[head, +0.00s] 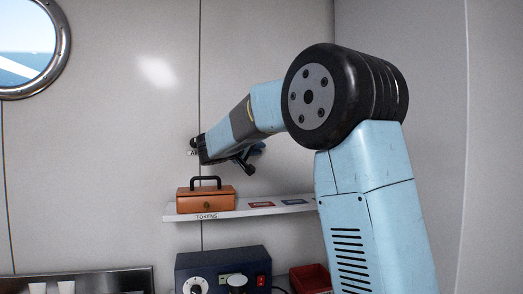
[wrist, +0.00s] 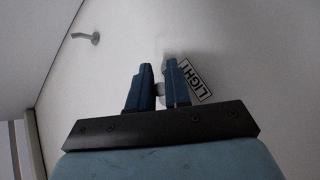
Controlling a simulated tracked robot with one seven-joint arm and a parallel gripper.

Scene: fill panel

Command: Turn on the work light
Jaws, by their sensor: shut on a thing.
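A white label reading LIGHT (wrist: 197,82) is on the pale wall in the wrist view, just right of my gripper's fingers. My gripper (wrist: 158,70) has two blue fingers closed around a small grey light switch (wrist: 160,90), which shows only in part between them. In the head view my gripper (head: 198,148) reaches to the back wall, above the shelf. The switch is too small to make out there. The work light itself cannot be identified in either view.
An orange box with a black handle (head: 206,202) stands on a shelf (head: 255,209) labelled TOKENS, below my gripper. Flat cards lie beside it. A dark control box (head: 222,270) and a red bin (head: 311,279) are lower down. A grey hook (wrist: 88,38) is on the wall.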

